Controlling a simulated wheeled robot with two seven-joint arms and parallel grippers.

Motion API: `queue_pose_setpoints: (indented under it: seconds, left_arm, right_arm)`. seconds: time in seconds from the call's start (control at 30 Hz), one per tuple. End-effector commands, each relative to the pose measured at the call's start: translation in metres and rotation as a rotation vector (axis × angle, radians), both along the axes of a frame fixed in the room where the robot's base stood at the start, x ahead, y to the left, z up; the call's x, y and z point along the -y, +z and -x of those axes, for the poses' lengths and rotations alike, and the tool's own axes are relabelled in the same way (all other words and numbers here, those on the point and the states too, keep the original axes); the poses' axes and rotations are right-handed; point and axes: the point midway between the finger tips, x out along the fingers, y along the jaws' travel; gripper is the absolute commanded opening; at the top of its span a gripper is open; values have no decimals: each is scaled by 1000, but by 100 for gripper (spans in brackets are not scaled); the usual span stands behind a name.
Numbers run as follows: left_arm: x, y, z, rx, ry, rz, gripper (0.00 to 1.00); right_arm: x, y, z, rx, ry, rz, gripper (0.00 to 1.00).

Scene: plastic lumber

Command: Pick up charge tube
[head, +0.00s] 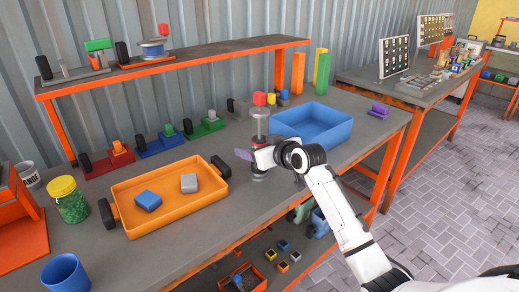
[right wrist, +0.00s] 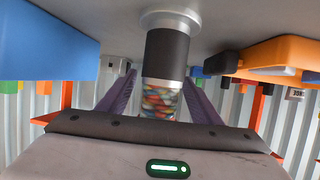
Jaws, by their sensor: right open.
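The charge tube (head: 259,124) appears to be the upright cylinder near the middle of the workbench, between the orange tray and the blue bin. In the right wrist view, which is upside down, the tube (right wrist: 166,58) has a metal base flange, a dark section and a clear part with multicoloured pieces. My right gripper (head: 250,155) is at the tube's lower part and hides some of it. Its purple fingers (right wrist: 157,85) are open, one on each side of the tube. I cannot tell whether they touch it. My left gripper is not in view.
An orange tray (head: 124,192) with two blocks lies left of the tube. A blue bin (head: 315,130) stands to the right. A raised shelf (head: 190,62) runs behind. A jar of green pieces (head: 70,203) and a blue cup (head: 64,273) stand at the left.

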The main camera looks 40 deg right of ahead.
Motion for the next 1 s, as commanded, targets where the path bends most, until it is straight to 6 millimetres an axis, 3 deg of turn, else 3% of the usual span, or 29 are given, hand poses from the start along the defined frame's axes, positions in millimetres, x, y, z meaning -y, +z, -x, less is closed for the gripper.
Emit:
queue_pose_setpoints:
  seconds: [0.3,0.63,0.87,1.0]
  left_arm:
    - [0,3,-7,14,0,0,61]
    - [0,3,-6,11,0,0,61]
    - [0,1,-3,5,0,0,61]
    - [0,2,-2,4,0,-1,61]
  right_arm:
    - [0,-2,-5,1,0,0,59]
    - [0,-2,-5,0,0,0,4]
    - [0,1,-5,5,0,1,4]
    - [1,17,-6,9,0,3,4]
